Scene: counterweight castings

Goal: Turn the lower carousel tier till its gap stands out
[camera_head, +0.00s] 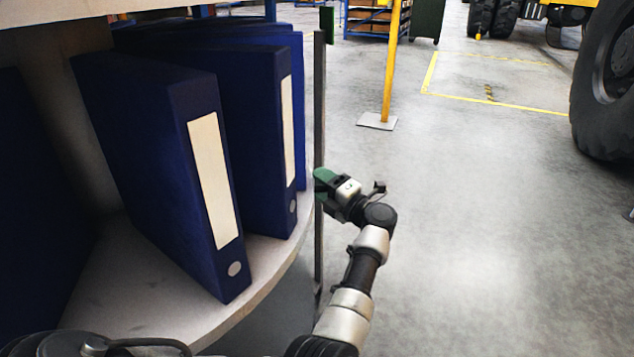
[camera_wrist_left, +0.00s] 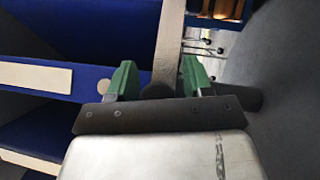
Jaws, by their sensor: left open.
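The carousel tier (camera_head: 150,299) is a pale round shelf with a curved rim. Blue binders stand on it, the nearest (camera_head: 216,180) with a white label and another (camera_head: 289,140) behind it. A stretch of bare shelf lies left of the nearest binder. My left gripper (camera_head: 322,180) has green fingers and is beside the grey post at the tier's outer side. In the left wrist view my left gripper (camera_wrist_left: 158,75) is open, with the tier's pale edge (camera_wrist_left: 171,35) running between its fingers. I cannot tell if it touches. My right gripper is not in view.
A slim grey vertical post (camera_head: 319,110) stands at the carousel's edge. A yellow post (camera_head: 392,65) on a flat base stands farther back. A large black tyre (camera_head: 605,85) is at the right. The grey floor (camera_head: 480,220) between is open.

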